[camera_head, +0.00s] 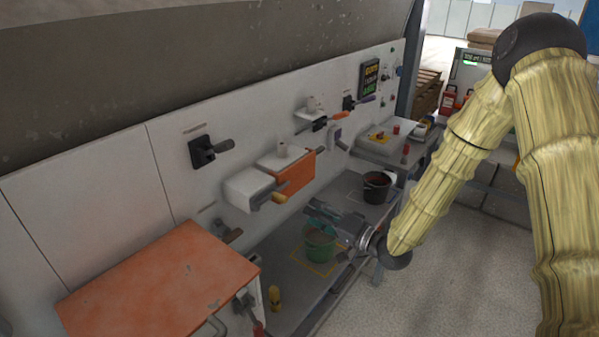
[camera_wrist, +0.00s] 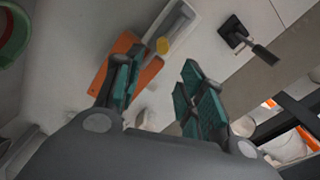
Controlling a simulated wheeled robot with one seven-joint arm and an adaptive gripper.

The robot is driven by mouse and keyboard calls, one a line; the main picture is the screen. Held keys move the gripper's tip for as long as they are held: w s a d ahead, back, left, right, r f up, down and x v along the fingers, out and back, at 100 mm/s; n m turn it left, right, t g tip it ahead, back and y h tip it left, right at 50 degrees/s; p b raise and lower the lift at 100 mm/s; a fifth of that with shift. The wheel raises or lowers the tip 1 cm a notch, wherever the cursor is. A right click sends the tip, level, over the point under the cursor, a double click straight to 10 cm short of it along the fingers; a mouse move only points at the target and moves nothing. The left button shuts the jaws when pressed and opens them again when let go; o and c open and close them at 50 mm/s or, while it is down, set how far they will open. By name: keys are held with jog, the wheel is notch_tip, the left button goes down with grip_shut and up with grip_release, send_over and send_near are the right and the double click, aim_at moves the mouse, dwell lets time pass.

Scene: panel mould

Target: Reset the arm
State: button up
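My gripper (camera_head: 325,215) is at the end of my yellow-sleeved arm in the head view, in front of the wall panel and above the lower grey bench. In the wrist view my gripper (camera_wrist: 160,65) shows two teal-padded fingers set apart, with nothing held between them. Beyond the fingers are an orange panel (camera_wrist: 118,62) and a white box with a yellow handle end (camera_wrist: 162,46), both apart from the fingers as far as I can tell. In the head view a green bucket (camera_head: 320,246) stands on the bench behind and below my gripper, partly hidden by it.
A black bucket (camera_head: 377,187) stands farther along the bench. An orange-topped box (camera_head: 160,285) juts out at near left. A white drawer box (camera_head: 248,189) and an orange-fronted box (camera_head: 287,170) stick out from the wall. The floor (camera_head: 440,280) at right is clear.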

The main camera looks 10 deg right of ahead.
jog(key=s+d+f+g+h+b, duration=0.1)
jog(key=s+f+g+h, duration=0.15)
jog(key=s+f, duration=0.45)
jog(key=s+d+f+n+g+h, duration=0.1)
jog(key=s+f+h, duration=0.2)
jog(key=f, duration=0.7)
jog(key=s+d+f+g+h+b, duration=0.1)
jog(key=s+f+g+h, duration=0.1)
jog(key=s+f, duration=0.55)
jog(key=s+d+f+n+g+h, duration=0.1)
jog(key=s+f, duration=0.3)
jog(key=s, duration=0.4)
jog(key=s+d+f+n+g+h, duration=0.1)
jog(key=s+d+f+g+h, duration=0.1)
jog(key=s, duration=0.6)
jog(key=s+d+f+n+g+h+b, duration=0.1)
jog(key=s+d+f+g+h, duration=0.1)
jog(key=s+f, duration=0.5)
jog(key=shift+s+d+g, duration=0.55)
jog(key=shift+s+g, duration=0.5)
jog(key=shift+g, duration=0.1)
